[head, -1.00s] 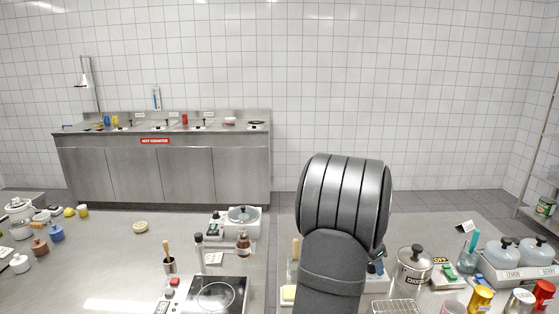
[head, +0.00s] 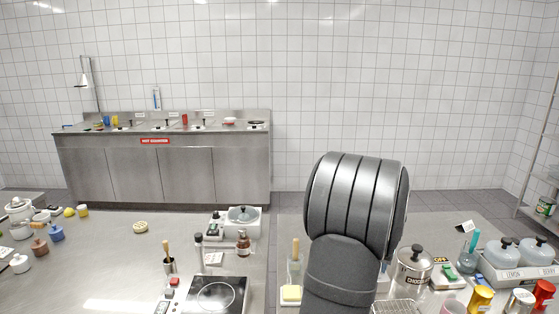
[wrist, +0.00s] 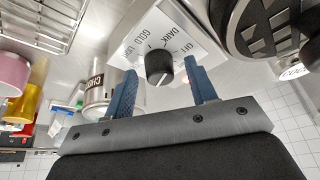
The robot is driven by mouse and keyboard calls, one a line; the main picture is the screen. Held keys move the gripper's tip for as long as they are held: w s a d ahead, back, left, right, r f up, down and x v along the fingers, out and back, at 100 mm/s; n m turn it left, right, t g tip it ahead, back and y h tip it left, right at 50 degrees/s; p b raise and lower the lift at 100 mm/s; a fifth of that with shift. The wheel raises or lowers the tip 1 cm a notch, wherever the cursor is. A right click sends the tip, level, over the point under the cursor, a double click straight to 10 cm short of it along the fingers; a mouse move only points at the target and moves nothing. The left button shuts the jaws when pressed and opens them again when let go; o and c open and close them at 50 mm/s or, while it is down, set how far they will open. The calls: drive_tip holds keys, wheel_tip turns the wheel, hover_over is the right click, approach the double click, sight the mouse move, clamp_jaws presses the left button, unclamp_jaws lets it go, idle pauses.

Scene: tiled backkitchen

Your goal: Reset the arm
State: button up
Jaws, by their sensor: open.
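My gripper (wrist: 160,92) shows in the wrist view with its two blue fingers apart and nothing between them. Beyond the fingertips is a black knob (wrist: 159,66) on a white panel with printed words, among them DARK, GOLD and OFF. The knob appears apart from both fingers. In the head view my dark grey arm stands over the right counter and hides part of it; the gripper itself is hidden there.
The left counter holds an induction hob (head: 217,294) and a white cooker (head: 242,219). A gap separates the counters.

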drive_tip(key=shift+n+y, duration=0.4)
drive_tip(key=shift+n, duration=0.6)
drive_tip(key=o, duration=1.1)
drive_tip(key=shift+c, duration=0.2)
drive_tip(key=s+d+r+m+h, duration=0.1)
drive_tip(key=s+d+r+m, duration=0.1)
drive_tip(key=s+d+r, duration=0.45)
drive_tip(key=s+d+r+m, duration=0.1)
drive_tip(key=s+d+r, duration=0.3)
drive_tip(key=d+r, duration=0.55)
drive_tip(key=s+d+r+m+h, duration=0.1)
drive_tip(key=s+d+r+m, duration=0.1)
drive_tip(key=s+d+r, duration=0.45)
drive_tip(key=w+d+f, duration=0.4)
drive_tip(key=w+f, duration=0.1)
drive_tip(key=f, duration=0.2)
drive_tip(key=shift+w, duration=0.1)
